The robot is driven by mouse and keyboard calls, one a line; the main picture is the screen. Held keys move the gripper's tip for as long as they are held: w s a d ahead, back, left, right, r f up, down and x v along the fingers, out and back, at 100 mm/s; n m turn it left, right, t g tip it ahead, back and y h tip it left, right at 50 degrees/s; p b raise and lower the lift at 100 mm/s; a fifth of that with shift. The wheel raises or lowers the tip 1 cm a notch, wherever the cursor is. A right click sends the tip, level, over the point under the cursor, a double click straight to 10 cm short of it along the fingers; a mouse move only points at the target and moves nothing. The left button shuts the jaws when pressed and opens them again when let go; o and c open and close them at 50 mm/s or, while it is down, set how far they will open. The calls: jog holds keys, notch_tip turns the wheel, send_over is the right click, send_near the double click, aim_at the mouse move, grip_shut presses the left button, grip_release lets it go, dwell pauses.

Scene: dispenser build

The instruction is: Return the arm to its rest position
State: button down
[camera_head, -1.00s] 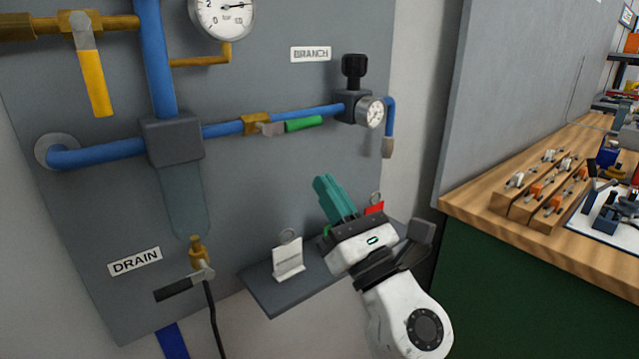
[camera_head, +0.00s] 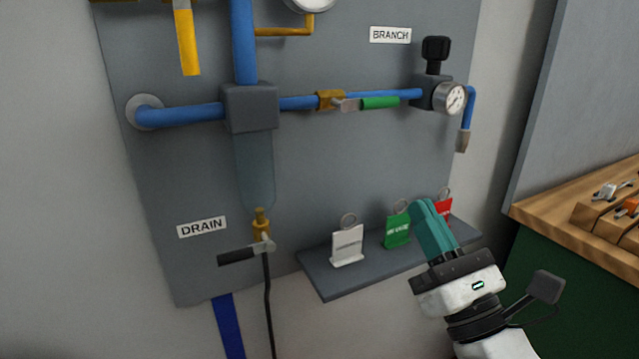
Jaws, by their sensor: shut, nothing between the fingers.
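My gripper (camera_head: 422,212) has teal fingers, shut and empty. It is at the lower right, in front of the right part of a small grey shelf (camera_head: 325,283). Its fingertips show between a green tag (camera_head: 397,233) and a red tag (camera_head: 444,209), and they partly cover the red one. Whether the fingers touch a tag I cannot tell. My white arm comes in from the bottom right corner.
A grey panel (camera_head: 330,170) carries blue pipes, a green-handled valve (camera_head: 379,102), a gauge (camera_head: 449,98) and a drain valve (camera_head: 262,242). A white tag (camera_head: 348,246) stands on the shelf. A wooden-topped bench (camera_head: 550,205) is at the right.

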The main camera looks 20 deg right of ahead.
jog(key=s+d+f+m+g+h+p, duration=0.1)
jog(key=d+m+g+h+p, duration=0.15)
jog(key=d+m+h, duration=0.4)
jog(key=s+d+f+m+g+h+p, duration=0.1)
jog(key=d+f+m+g+h, duration=0.2)
jog(key=m, duration=0.7)
notch_tip(320, 180, down, 10)
jog(key=s+d+m+g+p, duration=0.3)
jog(key=m+g, duration=0.4)
jog(key=m, duration=0.3)
jog(key=s+a+f+m+g+y+p, duration=0.1)
jog(key=s+a+f+m+g+y, duration=0.2)
jog(key=f, duration=0.3)
jog(key=s+a+f+m+g+y+p, duration=0.1)
jog(key=s+a+f+m+g+y, duration=0.15)
jog(key=f, duration=0.45)
jog(key=s+a+f+m+g+y+p, duration=0.2)
jog(key=s+a+f+g+y, duration=0.3)
jog(key=s+a, duration=0.3)
jog(key=shift+s+a+f+m+g, duration=0.35)
jog(key=shift+s+f, duration=0.25)
jog(key=shift+s, duration=0.65)
